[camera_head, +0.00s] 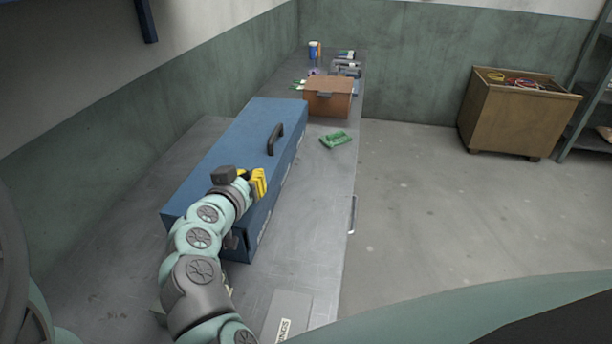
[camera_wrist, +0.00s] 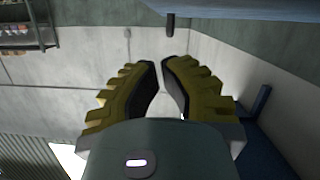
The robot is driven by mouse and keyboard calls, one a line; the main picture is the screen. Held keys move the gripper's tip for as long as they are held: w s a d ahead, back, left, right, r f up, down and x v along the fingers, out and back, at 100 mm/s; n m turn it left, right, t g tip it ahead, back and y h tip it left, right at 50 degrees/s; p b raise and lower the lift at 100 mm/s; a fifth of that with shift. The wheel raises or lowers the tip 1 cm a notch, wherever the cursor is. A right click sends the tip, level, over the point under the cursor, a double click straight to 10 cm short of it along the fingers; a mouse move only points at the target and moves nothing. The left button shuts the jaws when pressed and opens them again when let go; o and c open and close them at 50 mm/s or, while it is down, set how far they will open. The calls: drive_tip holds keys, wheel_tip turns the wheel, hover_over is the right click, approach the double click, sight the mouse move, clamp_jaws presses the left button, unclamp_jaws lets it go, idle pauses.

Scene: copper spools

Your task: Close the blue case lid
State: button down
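The long blue case (camera_head: 262,215) lies on the metal bench, and its blue lid (camera_head: 235,140) looks flat and down over it. Whether a thin gap stays at the front seam is hard to tell. A dark handle (camera_head: 275,138) stands on the lid near its right edge. My gripper (camera_head: 260,183), with yellow fingers, is over the near part of the lid, short of the handle; I cannot tell if it touches. In the wrist view its fingertips (camera_wrist: 160,62) are close together with a narrow empty gap. A blue surface (camera_wrist: 240,8) crosses the top there, with a dark piece (camera_wrist: 170,22) like the handle.
A brown box (camera_head: 328,100) and small items stand on the bench behind the case. A green object (camera_head: 335,139) lies right of it. A labelled grey plate (camera_head: 288,315) is at the near end.

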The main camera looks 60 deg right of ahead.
sight(258, 201)
drive_tip(key=shift+s+d+f+m+t+b, duration=0.1)
drive_tip(key=shift+s+f+m+t+b, duration=0.1)
drive_tip(key=shift+f+m+b, duration=0.35)
drive_tip(key=shift+s+d+f+m+t+b, duration=0.15)
drive_tip(key=shift+f+b, duration=0.15)
drive_tip(key=shift+f, duration=0.5)
drive_tip(key=shift+s+f+m+t+b, duration=0.1)
drive_tip(key=shift+s+f+m+b, duration=0.15)
drive_tip(key=shift+f+b, duration=0.3)
drive_tip(key=shift+f, duration=0.1)
drive_tip(key=shift+w, duration=0.1)
